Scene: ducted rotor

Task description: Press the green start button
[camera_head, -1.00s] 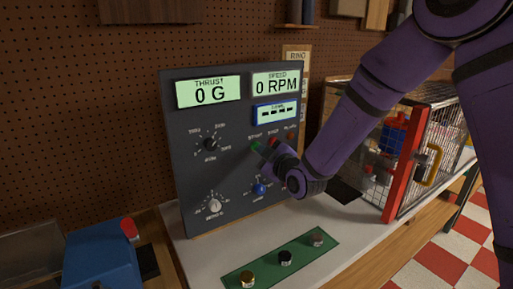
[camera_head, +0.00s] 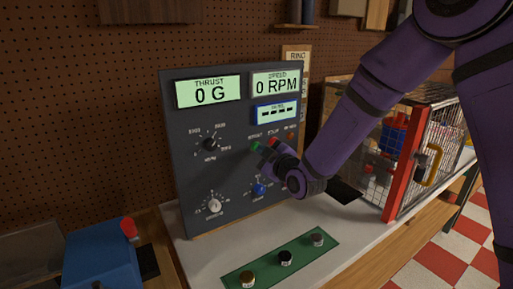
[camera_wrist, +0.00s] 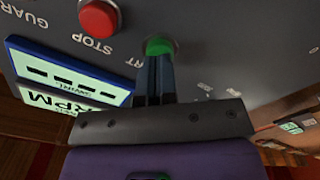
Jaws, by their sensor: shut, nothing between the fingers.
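The green start button (camera_head: 255,147) is on the dark control panel (camera_head: 180,150), left of the red stop button (camera_head: 273,143). In the wrist view the green button (camera_wrist: 160,46) shows right at the tips of my gripper (camera_wrist: 154,60), whose fingers are together and empty. The fingertips overlap the button's lower edge there; I cannot tell if they touch it. In the head view my gripper (camera_head: 262,152) is just right of and below the button. The red stop button also shows in the wrist view (camera_wrist: 99,17).
The panel's displays read 0 G (camera_head: 209,92) and 0 RPM (camera_head: 277,84). A blue knob (camera_head: 259,188) sits below my gripper. A green strip (camera_head: 265,268) with small knobs lies on the bench in front. A wire cage (camera_head: 440,130) stands at the right.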

